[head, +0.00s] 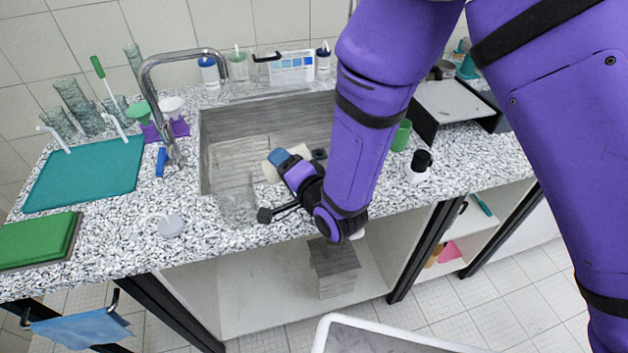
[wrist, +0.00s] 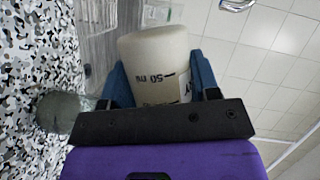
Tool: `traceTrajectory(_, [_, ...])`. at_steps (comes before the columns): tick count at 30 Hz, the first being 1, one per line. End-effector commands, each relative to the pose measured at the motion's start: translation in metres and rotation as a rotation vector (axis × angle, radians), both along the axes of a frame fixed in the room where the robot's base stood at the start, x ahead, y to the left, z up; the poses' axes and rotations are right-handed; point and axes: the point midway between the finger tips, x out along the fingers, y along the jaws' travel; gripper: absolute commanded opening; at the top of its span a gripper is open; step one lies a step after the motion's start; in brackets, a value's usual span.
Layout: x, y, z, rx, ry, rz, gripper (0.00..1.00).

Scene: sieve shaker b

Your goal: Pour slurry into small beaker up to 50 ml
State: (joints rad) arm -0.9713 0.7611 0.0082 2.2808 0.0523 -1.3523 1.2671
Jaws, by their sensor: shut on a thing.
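My gripper (head: 281,160) is over the front edge of the sink in the head view. Its blue fingers are shut on a cream-white container (wrist: 156,55) with dark scale marks, one reading 50. The container (head: 267,171) is tilted far onto its side, partly hidden by the fingers. A clear glass beaker (head: 237,204) stands on the counter at the sink's front edge, left of and below my gripper. It also shows at the left of the wrist view (wrist: 62,112). No stream of slurry shows between them, and the level in the beaker cannot be made out.
The sink (head: 222,125) and its faucet (head: 150,85) lie behind. A teal mat (head: 85,175) and a green box (head: 35,240) are at left. A black-capped bottle (head: 419,167) and a green cup (head: 401,135) stand at right. The front counter is mostly clear.

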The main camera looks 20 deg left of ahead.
Motion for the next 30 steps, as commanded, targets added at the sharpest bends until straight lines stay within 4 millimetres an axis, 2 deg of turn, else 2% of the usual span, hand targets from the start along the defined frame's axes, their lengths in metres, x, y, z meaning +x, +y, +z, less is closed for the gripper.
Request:
traceTrajectory(9, [0.000, 0.001, 0.001, 0.002, 0.000, 0.001, 0.28])
traceTrajectory(18, [0.000, 0.000, -0.019, -0.258, -0.158, 0.001, 0.28])
traceTrajectory(30, [0.001, -0.001, -0.014, -0.354, -0.220, 0.000, 0.28])
